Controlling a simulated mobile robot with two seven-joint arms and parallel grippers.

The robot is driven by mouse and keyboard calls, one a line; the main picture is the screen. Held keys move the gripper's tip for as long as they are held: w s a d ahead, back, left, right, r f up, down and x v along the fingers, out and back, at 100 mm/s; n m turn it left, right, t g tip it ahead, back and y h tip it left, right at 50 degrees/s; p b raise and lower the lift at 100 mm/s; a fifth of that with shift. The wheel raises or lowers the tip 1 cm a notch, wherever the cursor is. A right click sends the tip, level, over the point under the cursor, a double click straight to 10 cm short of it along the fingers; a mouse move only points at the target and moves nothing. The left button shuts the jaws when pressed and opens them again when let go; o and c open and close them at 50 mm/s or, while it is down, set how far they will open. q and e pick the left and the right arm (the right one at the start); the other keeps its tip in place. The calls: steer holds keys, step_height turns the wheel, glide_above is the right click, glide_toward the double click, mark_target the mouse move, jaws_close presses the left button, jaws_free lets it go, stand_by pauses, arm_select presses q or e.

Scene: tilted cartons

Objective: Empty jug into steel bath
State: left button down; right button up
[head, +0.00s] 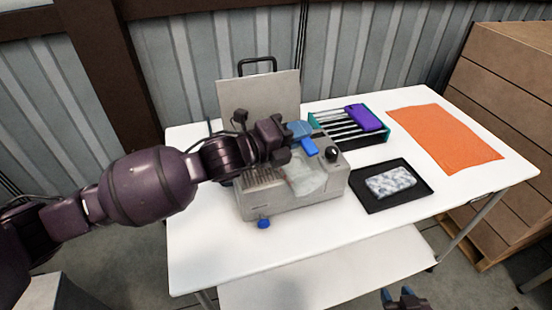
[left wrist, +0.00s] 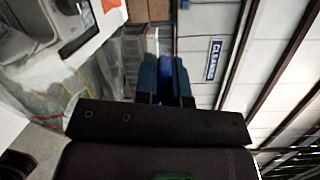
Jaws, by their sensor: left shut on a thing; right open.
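The steel bath (head: 345,192) stands on the white table with its lid (head: 258,92) raised behind it. It has a black knob on top and a blue tap at the lower front. My left gripper (head: 300,138) is above the bath, shut on the blue handle of a clear jug (head: 308,180). The jug looks tilted over the bath's top; its contents and rim are hard to make out. In the left wrist view my fingers (left wrist: 167,80) close on blue, with the see-through jug (left wrist: 105,80) beside them. My arm hides much of the bath's opening. My right gripper (head: 397,297) is open and empty at the bottom edge.
Right of the bath are a rack (head: 345,131) with a purple item (head: 364,117), a black tray (head: 421,184) holding a patterned pack (head: 390,181), and an orange cloth (head: 445,138). Stacked cartons (head: 505,90) stand beyond the table (head: 490,178). The table's front strip is clear.

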arm_select(q)
steer(key=shift+w+a, duration=0.15)
steer(key=shift+w, duration=0.1)
arm_select(e)
steer(key=shift+s+f, duration=0.1)
steer(key=shift+f, duration=0.05)
arm_select(q)
steer(key=shift+w+a+n, duration=0.2)
steer(key=shift+w+n, duration=0.2)
arm_select(e)
steer(key=shift+s+f, duration=0.45)
steer(key=shift+w+r, duration=0.15)
steer(key=shift+r, duration=0.1)
arm_select(q)
steer(key=shift+w+a+r+n, duration=0.15)
steer(key=shift+w+r+n, duration=0.1)
steer(key=shift+n, duration=0.15)
arm_select(e)
steer(key=shift+w+r, duration=0.4)
steer(key=shift+r, duration=0.15)
arm_select(q)
steer(key=shift+w+a+p, duration=0.1)
steer(key=shift+w+p, duration=0.05)
steer(key=shift+p, duration=0.15)
arm_select(e)
steer(key=shift+s, duration=0.1)
